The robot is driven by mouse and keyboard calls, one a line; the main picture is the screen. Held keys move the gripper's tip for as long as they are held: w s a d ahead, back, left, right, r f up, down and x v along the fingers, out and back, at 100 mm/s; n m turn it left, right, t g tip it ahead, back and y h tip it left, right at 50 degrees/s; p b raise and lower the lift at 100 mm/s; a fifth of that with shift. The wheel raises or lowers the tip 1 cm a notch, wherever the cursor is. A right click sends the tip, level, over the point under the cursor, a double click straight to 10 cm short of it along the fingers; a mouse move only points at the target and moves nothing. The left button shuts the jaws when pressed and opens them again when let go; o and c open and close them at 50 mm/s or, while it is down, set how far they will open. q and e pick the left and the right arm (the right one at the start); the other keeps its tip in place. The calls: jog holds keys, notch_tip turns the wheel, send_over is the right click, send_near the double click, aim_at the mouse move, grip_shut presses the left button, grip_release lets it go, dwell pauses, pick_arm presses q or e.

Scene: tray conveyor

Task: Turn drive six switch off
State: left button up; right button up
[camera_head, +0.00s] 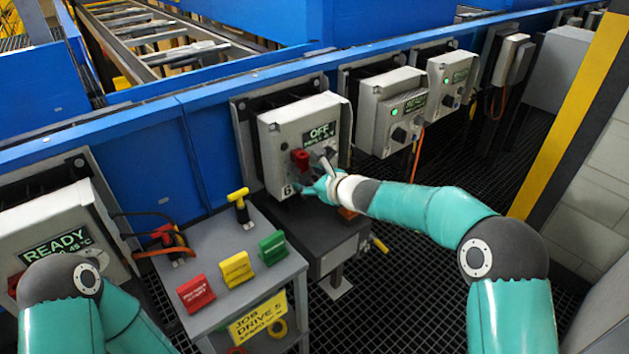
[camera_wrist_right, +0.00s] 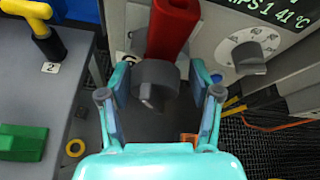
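The drive six box (camera_head: 270,150) is light grey, with a "6" at its lower left corner. My right gripper (camera_head: 318,183) is at the box's lower front. In the right wrist view its fingers (camera_wrist_right: 160,105) are spread, one on each side of the hub, with visible gaps. Contact is not visible. My left arm shows at lower left, but its gripper is out of view.
A grey dial (camera_wrist_right: 250,57) is right of the handle. A grey stand (camera_head: 238,295) with red, yellow and green blocks and a yellow-handled key (camera_head: 238,200) is left of the box. Other drive boxes (camera_head: 390,110) line the blue rail. A READY box (camera_head: 50,230) is at left.

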jog(key=shift+a+f, duration=0.1)
jog(key=shift+s, duration=0.1)
jog(key=v, duration=1.2)
